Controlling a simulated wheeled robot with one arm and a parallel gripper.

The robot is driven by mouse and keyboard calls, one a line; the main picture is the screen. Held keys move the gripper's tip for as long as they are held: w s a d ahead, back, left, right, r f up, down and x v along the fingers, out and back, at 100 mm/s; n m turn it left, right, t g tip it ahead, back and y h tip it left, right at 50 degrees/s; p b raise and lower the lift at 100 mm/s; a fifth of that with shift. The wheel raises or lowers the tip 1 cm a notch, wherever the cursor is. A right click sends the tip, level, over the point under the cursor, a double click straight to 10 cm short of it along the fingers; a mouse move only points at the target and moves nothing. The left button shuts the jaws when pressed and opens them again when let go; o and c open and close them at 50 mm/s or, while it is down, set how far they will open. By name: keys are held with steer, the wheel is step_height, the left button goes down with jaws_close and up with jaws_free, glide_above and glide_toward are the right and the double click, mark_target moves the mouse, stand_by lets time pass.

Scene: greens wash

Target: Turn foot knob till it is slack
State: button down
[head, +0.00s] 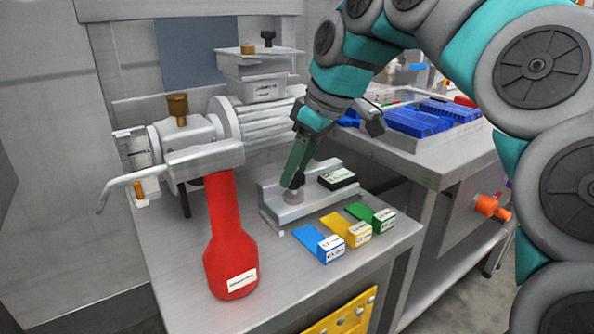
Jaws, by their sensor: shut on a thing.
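My gripper (292,183) points down over a grey metal bracket (270,213) on the steel table. Its green fingers are shut on a small dark knob (299,182), which I take as the foot knob. The knob sits above a round grey foot (294,197) at the bracket's left part. The fingers hide much of the knob, so its turn angle and how tight it is cannot be seen.
Blue trays (415,122) stand on another bench.

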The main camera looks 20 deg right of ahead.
steer(key=m+h+b, duration=0.1)
steer(key=m, duration=0.2)
steer(key=shift+m+t, duration=0.4)
steer(key=m+h, duration=0.1)
steer(key=m, duration=0.1)
steer(key=m+h, duration=0.1)
steer(key=m, duration=0.1)
steer(key=shift+a+m+t+b, duration=0.15)
steer(key=shift+m+t+b, duration=0.15)
steer(key=shift+b, duration=0.05)
steer(key=m+h, duration=0.1)
steer(key=m, duration=0.3)
steer(key=shift+a+h, duration=0.1)
steer(key=shift+h, duration=0.3)
steer(key=m, duration=0.2)
steer(key=shift+a+r+m+h, duration=0.1)
steer(key=shift+r+m+h, duration=0.05)
steer(key=shift+m+h, duration=0.15)
steer(key=shift+m+g+h+p, duration=0.4)
steer(key=shift+m+g, duration=0.1)
steer(key=shift+m, duration=0.5)
steer(key=shift+a, duration=0.1)
steer(key=shift+c, duration=1.6)
jaws_free()
